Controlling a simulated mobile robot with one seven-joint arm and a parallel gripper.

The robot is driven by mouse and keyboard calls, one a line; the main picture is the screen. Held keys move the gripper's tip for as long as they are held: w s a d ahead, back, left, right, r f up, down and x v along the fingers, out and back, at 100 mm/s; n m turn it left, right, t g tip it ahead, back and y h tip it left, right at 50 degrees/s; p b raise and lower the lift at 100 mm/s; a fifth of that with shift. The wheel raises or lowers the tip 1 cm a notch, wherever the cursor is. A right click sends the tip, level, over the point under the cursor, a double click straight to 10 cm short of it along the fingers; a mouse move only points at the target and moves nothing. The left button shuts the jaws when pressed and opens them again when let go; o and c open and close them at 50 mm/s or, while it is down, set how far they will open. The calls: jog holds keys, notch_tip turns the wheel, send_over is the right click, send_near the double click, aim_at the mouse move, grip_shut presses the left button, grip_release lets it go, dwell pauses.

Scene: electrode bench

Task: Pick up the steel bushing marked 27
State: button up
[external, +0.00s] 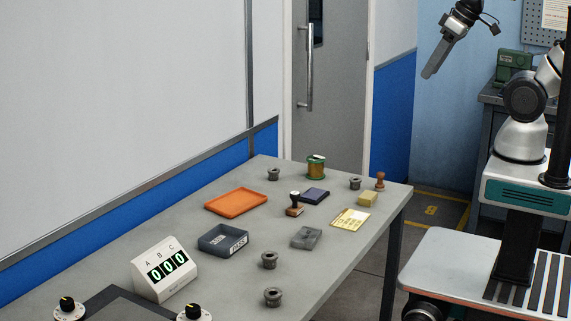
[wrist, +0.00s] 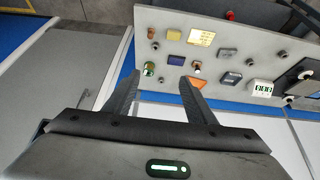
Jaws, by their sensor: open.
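Several steel bushings stand on the grey table (external: 205,285). One bushing (external: 273,174) is at the far left edge, one bushing (external: 355,183) is at the far right, and two are near the front: a bushing (external: 269,260) and a nearer bushing (external: 272,297). Their marks are too small to read, so I cannot tell which is 27. My gripper (external: 428,74) is raised in the air, right of and well above the table. In the wrist view my gripper (wrist: 160,88) has its two fingers spread apart with nothing between them. The table shows beyond the fingertips.
Among the bushings are an orange tray (external: 236,201), a dark PASS box (external: 223,240), a green-and-gold spool (external: 316,167), stamps, a yellow card (external: 350,219), a grey block (external: 306,237) and a counter display (external: 164,269). A wall borders the table's left side.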

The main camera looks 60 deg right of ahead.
jog(key=m+g+h+b, duration=0.2)
jog(key=m+h+b, duration=0.1)
jog(key=m+b, duration=0.65)
send_over(356, 189)
jog(key=s+a+b, duration=0.1)
jog(key=s+b, duration=0.1)
notch_tip(356, 189, down, 30)
jog(key=n, duration=0.1)
jog(key=shift+w+x, duration=0.1)
jog(key=shift+x, duration=1.4)
jog(key=shift+w+x, duration=0.15)
jog(key=shift+x, duration=1.35)
jog(key=shift+d+r, duration=0.1)
jog(key=shift+r, duration=0.05)
jog(key=c, duration=1.2)
